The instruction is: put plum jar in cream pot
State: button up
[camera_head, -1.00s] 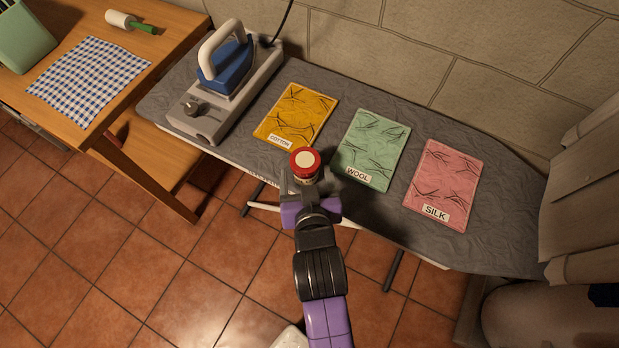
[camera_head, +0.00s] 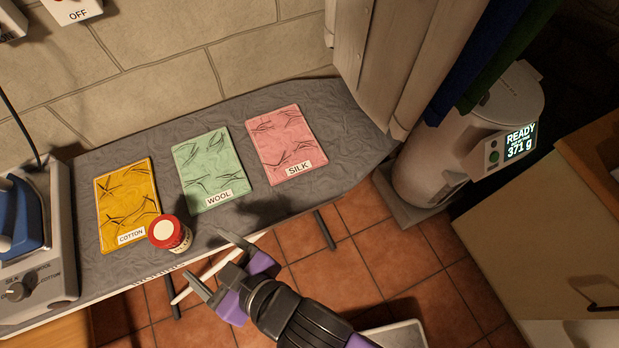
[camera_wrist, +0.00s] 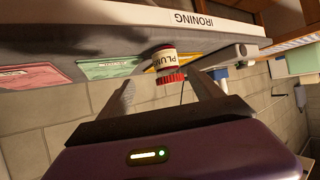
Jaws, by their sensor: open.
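The plum jar (camera_head: 171,233) has a red lid with a pale round top. It stands upright on the ironing board (camera_head: 95,270), at the front edge beside the cotton mat's lower right corner. In the wrist view, which is upside down, the jar (camera_wrist: 167,57) shows a pale label reading PLUM. My gripper (camera_head: 212,260) is open and empty, to the right of the jar and off the board's front edge, apart from it. In the wrist view the jar is seen between and beyond the fingers. I cannot make out a cream pot in the current views.
Yellow cotton (camera_head: 127,200), green wool (camera_head: 208,170) and pink silk (camera_head: 280,145) mats lie on the board. An iron (camera_head: 20,215) on its station stands at the left. A pale cylindrical machine (camera_head: 440,160) with a lit display stands at the right. Tiled floor is open below.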

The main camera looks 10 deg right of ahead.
jog(key=d+f+m+t+h, duration=0.2)
jog(key=d+m, duration=0.1)
jog(key=d, duration=1)
jog(key=s+d+r+m+t+h, duration=0.1)
jog(key=s+d, duration=0.3)
jog(key=d, duration=0.4)
jog(key=s+d+r+m+t+h, duration=0.2)
jog(key=s+d, duration=0.3)
jog(key=d, duration=0.3)
jog(key=shift+d+r+m+h, duration=0.25)
jog(key=shift+r+m+h, duration=0.3)
jog(key=shift+m+h, duration=0.05)
jog(key=shift+o, duration=1)
jog(key=s+d+r+m+t+h, duration=0.1)
jog(key=s+d+r+m+h, duration=0.1)
jog(key=s+d+r, duration=0.2)
jog(key=shift+s+d+r+h, duration=0.3)
jog(key=shift+s+r+h, duration=0.1)
jog(key=shift+s, duration=0.15)
